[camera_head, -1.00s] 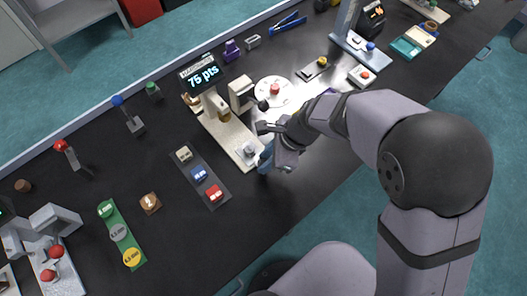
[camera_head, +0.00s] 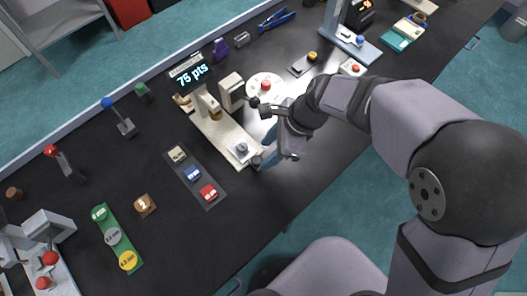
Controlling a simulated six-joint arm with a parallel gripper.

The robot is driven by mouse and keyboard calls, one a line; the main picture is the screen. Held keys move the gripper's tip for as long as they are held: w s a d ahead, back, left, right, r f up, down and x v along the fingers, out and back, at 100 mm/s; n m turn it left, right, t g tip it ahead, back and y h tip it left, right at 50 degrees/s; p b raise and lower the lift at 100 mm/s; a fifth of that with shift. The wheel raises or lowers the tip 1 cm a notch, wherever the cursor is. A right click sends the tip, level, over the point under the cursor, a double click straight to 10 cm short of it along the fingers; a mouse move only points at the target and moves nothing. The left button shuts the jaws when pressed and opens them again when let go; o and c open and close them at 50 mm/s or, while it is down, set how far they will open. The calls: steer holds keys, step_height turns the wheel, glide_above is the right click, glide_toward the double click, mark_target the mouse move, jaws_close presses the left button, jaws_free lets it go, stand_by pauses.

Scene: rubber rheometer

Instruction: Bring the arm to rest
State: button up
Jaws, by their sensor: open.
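My gripper (camera_head: 268,153) is at the end of my arm, over the front right side of the rheometer (camera_head: 222,135). It is open, and I see nothing held in it. The rheometer has a pale base, an upright head and a display (camera_head: 191,74) reading "75 pts". A small grey knob (camera_head: 241,149) sits on the front end of its base, just left of my gripper. My wrist hides part of the bench behind the gripper, and I cannot tell whether the fingers touch the base.
A dark tray (camera_head: 194,177) with beige, blue and red blocks lies left of the rheometer. A white round plate (camera_head: 265,87) with a red knob stands behind my wrist. A green strip (camera_head: 116,239) with discs lies front left. The bench (camera_head: 225,225) is clear in front.

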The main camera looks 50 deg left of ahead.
steer(key=shift+v, duration=0.9)
steer(key=d+f+n, duration=0.1)
steer(key=d+n, duration=0.1)
steer(key=n, duration=0.2)
steer(key=d+f+n+h, duration=0.1)
steer(key=d+n, duration=0.1)
steer(key=n, duration=0.2)
steer(key=d+f+n+h, duration=0.1)
steer(key=d+f+n, duration=0.1)
steer(key=n, duration=0.3)
steer(key=shift+d+f+t, duration=0.15)
steer(key=shift+d+t, duration=0.25)
steer(key=shift+d, duration=0.15)
steer(key=w+d+r+m, duration=0.1)
steer(key=w+d, duration=0.1)
steer(key=d, duration=0.9)
steer(key=w+d+r+m+t, duration=0.1)
steer(key=w+d, duration=0.2)
steer(key=d, duration=0.7)
steer(key=w+d+r+m+t+h, duration=0.1)
steer(key=w+d+m, duration=0.1)
steer(key=d, duration=0.9)
steer(key=shift+w+d+r, duration=0.35)
steer(key=shift+w, duration=0.4)
